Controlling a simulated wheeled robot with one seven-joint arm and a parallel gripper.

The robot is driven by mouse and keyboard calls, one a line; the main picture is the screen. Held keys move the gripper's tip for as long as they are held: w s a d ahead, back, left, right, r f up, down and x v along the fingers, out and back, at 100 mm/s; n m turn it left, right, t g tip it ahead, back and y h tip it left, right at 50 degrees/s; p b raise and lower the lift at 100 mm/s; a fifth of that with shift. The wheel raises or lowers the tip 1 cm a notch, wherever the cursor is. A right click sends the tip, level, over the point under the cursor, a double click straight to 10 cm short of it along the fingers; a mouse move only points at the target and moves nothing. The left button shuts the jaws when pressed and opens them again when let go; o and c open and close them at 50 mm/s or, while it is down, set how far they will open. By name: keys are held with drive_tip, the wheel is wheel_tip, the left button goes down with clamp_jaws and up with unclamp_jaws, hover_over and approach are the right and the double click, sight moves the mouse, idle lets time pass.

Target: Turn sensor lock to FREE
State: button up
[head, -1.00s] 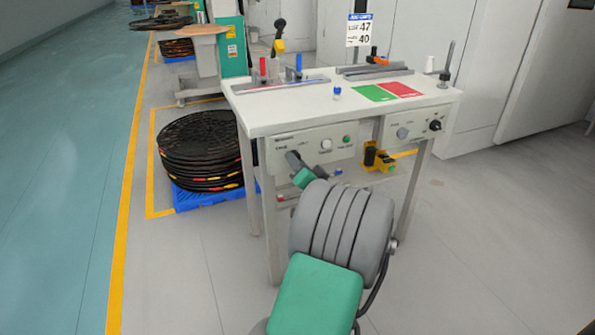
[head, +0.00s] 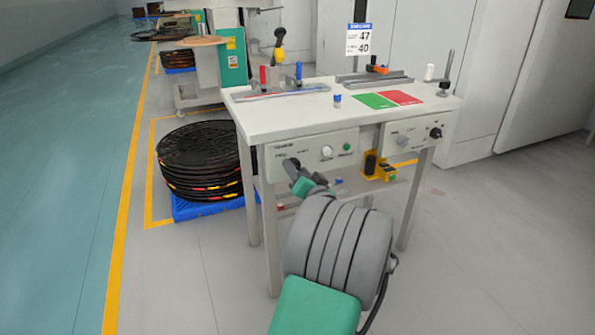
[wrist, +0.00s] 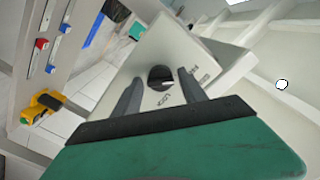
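A black round knob (wrist: 160,78) with a pale mark sits on a light panel (wrist: 178,45) in the wrist view. My gripper (wrist: 161,82) is open, with one grey finger on each side of the knob in that view. Gaps show between knob and fingers. In the head view my gripper (head: 291,164) is at the left part of the table's left front panel (head: 278,157). It hides the knob there.
The left panel also has a white knob (head: 326,152) and a green button (head: 346,147). A right panel (head: 420,139) carries a grey knob and a black knob. The tabletop (head: 300,117) holds clamps and coloured mats. Black reels (head: 200,160) are stacked left on a blue pallet.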

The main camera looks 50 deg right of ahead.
drive_tip(key=shift+o, duration=0.6)
drive_tip(key=shift+s, duration=0.1)
drive_tip(key=p+v, duration=0.1)
drive_tip(key=v, duration=0.6)
drive_tip(key=shift+s+a, duration=0.2)
drive_tip(key=shift+s, duration=0.1)
